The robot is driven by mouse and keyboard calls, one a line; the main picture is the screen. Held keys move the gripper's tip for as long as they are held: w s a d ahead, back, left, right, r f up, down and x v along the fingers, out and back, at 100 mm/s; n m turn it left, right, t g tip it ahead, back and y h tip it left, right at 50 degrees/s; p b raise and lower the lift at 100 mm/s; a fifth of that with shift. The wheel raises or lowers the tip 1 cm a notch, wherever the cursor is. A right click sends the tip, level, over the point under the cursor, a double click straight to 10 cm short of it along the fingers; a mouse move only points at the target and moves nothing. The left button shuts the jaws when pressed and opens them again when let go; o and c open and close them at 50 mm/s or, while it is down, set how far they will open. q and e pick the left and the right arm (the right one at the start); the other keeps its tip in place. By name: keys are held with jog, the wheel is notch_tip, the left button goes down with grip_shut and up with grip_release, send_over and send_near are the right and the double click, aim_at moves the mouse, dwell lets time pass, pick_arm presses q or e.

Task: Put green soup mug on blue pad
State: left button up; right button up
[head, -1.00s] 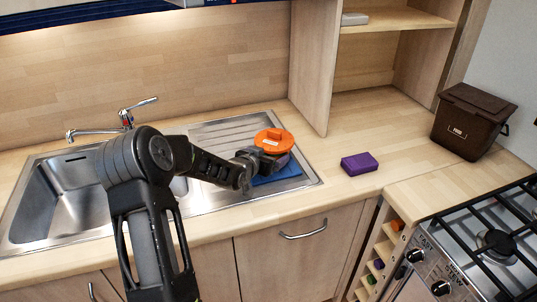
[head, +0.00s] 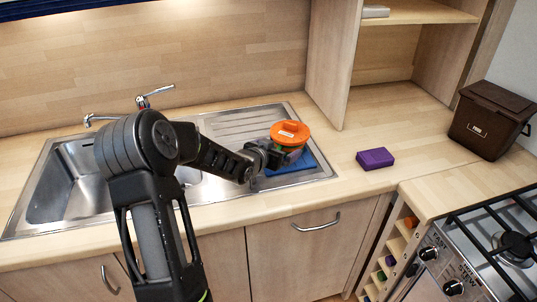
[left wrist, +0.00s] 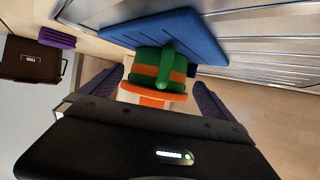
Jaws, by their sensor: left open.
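The green soup mug (left wrist: 155,62) has an orange band, a green handle and an orange lid (head: 290,132). In the head view its green body shows only in part behind my gripper. It appears to stand on the blue pad (head: 306,164), which lies on the draining board; the contact is partly hidden. The pad (left wrist: 192,32) also shows behind the mug in the left wrist view. My left gripper (head: 283,156) is open, its purple-lined fingers on either side of the mug, with the lid nearest the palm. My right gripper is not in view.
A steel sink (head: 66,190) with a tap (head: 142,100) is at the left. A purple box (head: 375,158) lies on the counter to the right. A dark brown bin (head: 490,122) stands beyond it, near the hob (head: 515,240). A shelf panel (head: 333,65) rises behind the draining board.

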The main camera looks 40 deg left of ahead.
pick_arm(q)
jog(key=v, duration=0.8)
jog(key=shift+s, duration=0.2)
